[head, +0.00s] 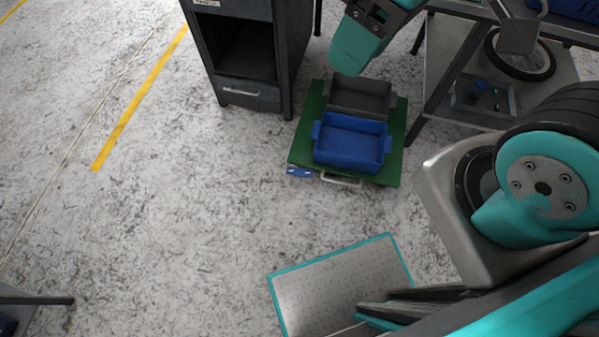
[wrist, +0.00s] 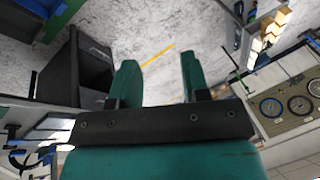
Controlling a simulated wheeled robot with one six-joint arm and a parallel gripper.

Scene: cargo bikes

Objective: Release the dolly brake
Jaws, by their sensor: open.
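The dolly (head: 398,150) is a low green platform on the floor at the centre of the head view. It carries a blue crate (head: 350,150) and a grey crate behind it. A small blue part (head: 299,171) sits at its front left corner, and a silver bar handle (head: 340,181) is on its front edge. I cannot tell how the brake is set. My gripper (wrist: 158,72) is open and empty in the wrist view, its two green fingers apart over distant floor. In the head view, my teal arm end hangs above and behind the crates, apart from them.
A dark cabinet (head: 250,95) stands left behind the dolly; it also shows in the wrist view (wrist: 85,65). A metal workbench with a lower shelf (head: 455,112) holding a wheel stands to the right.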

